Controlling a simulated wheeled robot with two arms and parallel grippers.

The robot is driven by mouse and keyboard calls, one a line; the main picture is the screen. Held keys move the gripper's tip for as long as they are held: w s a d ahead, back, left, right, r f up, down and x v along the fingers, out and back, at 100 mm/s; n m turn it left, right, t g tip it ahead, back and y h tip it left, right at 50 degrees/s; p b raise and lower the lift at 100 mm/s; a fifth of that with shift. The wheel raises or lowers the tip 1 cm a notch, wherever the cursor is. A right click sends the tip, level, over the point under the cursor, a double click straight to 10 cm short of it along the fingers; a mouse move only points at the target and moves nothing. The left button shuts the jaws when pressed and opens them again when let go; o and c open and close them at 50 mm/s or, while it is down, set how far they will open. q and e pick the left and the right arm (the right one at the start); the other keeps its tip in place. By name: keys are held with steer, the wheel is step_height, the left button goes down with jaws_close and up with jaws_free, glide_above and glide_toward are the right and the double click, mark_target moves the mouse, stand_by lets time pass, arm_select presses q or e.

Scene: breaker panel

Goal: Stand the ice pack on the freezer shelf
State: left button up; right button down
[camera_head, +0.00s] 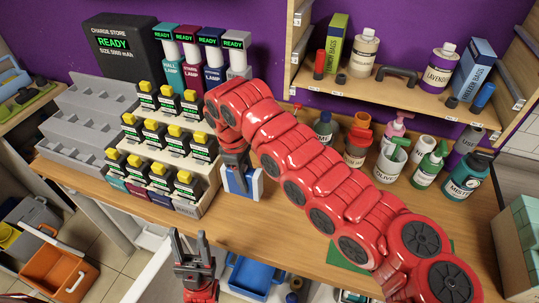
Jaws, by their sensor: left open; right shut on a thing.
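A small blue-and-white block (239,185), which looks like the ice pack, is below my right gripper (236,165). That gripper points down and is shut on the block's top. The block is upright over the front part of the wooden bench (270,225), right of the battery rack. I cannot tell whether it touches the bench. My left gripper (190,245) is open and empty, with its fingers pointing up, in front of the bench's edge. I cannot make out a freezer shelf in this view.
A stepped battery rack (190,207) stands left of the block, with lamps (238,62) and a black charge store (122,45) behind. Bottles (465,175) crowd the right, under a wooden shelf (405,97). My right arm hides mid-bench. Orange (60,270) and blue (250,277) bins sit below.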

steer(key=w+d+f+p, duration=0.1)
steer(key=w+d+p, duration=0.1)
steer(key=d, duration=0.2)
steer(key=w+d+f+p, duration=0.2)
steer(key=w+d, duration=0.1)
steer(key=d, duration=0.1)
steer(key=w+d+f+p, duration=0.1)
steer(key=w+d+p, duration=0.2)
steer(key=d, duration=0.1)
steer(key=shift+d+f, duration=0.15)
steer(key=shift+f, duration=0.2)
steer(key=shift+w+f+b, duration=0.1)
steer(key=shift+f+b, duration=0.15)
steer(key=shift+b, duration=0.05)
steer(key=shift+c, duration=2)
jaws_free()
steer(key=shift+r, duration=0.15)
